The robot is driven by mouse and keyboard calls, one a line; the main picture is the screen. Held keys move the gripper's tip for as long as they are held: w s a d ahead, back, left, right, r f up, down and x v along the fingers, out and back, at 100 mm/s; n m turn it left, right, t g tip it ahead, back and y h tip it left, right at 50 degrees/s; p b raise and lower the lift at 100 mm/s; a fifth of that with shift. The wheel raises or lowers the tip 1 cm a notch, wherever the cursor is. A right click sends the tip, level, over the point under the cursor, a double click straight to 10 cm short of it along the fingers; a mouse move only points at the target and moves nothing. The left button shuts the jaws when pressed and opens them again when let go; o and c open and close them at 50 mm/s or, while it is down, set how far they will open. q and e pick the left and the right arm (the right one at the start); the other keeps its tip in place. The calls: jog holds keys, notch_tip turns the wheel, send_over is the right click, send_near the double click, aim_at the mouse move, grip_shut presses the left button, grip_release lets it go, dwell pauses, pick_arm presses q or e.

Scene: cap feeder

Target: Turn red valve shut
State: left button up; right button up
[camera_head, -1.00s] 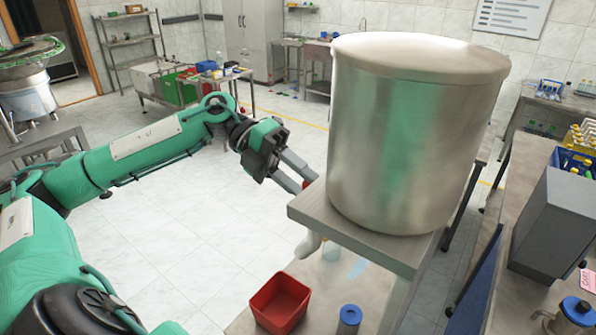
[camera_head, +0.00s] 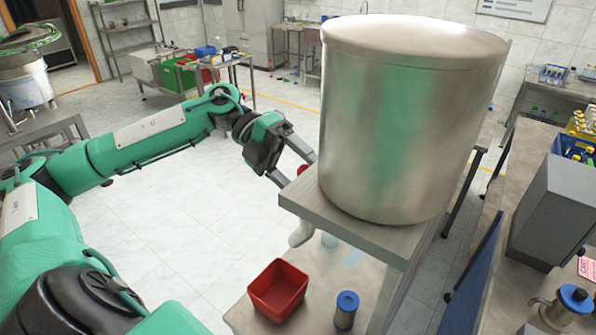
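A small red part of the valve (camera_head: 302,170) shows at the left side of the big steel tank, above the edge of its stand. My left gripper (camera_head: 302,170) is at this red part, with its two fingers apart, one above and one below it. I cannot tell whether the fingers touch it. The rest of the valve is hidden by the fingers and the stand. My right gripper is not in view.
The steel tank (camera_head: 405,120) stands on a metal stand (camera_head: 340,222). Below are a red bin (camera_head: 278,290) and a blue-topped cylinder (camera_head: 346,310) on a lower table. A grey box (camera_head: 560,215) stands at the right. The floor at left is open.

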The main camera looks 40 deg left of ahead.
pick_arm(q)
jog(key=b+v, duration=0.5)
jog(key=v, duration=0.9)
jog(key=shift+s, duration=0.2)
